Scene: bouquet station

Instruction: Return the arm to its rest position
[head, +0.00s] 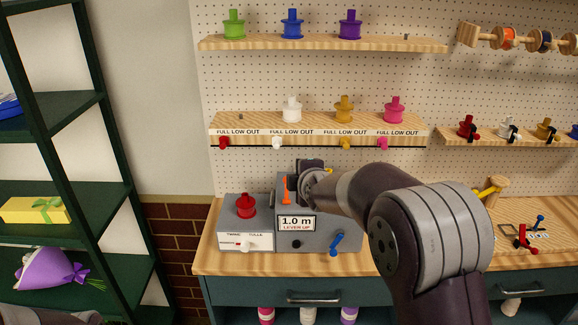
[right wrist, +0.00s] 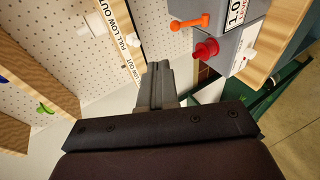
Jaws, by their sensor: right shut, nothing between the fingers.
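My right arm (head: 430,235) reaches in from the lower right of the head view, over the bench. Its gripper ends in front of the pegboard, above the grey machine (head: 265,230); its fingertips are hard to make out there. In the right wrist view my right gripper (right wrist: 157,80) shows two grey fingers together, with nothing between them. The machine stands at the upper right of that view, apart from the fingers. My left gripper is not in view.
The machine carries a red spool (head: 245,206), an orange lever (head: 287,190), a blue lever (head: 337,243) and a "1.0 m" display. A labelled shelf (head: 320,126) with spools runs behind it. A dark green rack (head: 60,165) with a purple bouquet (head: 50,270) stands left.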

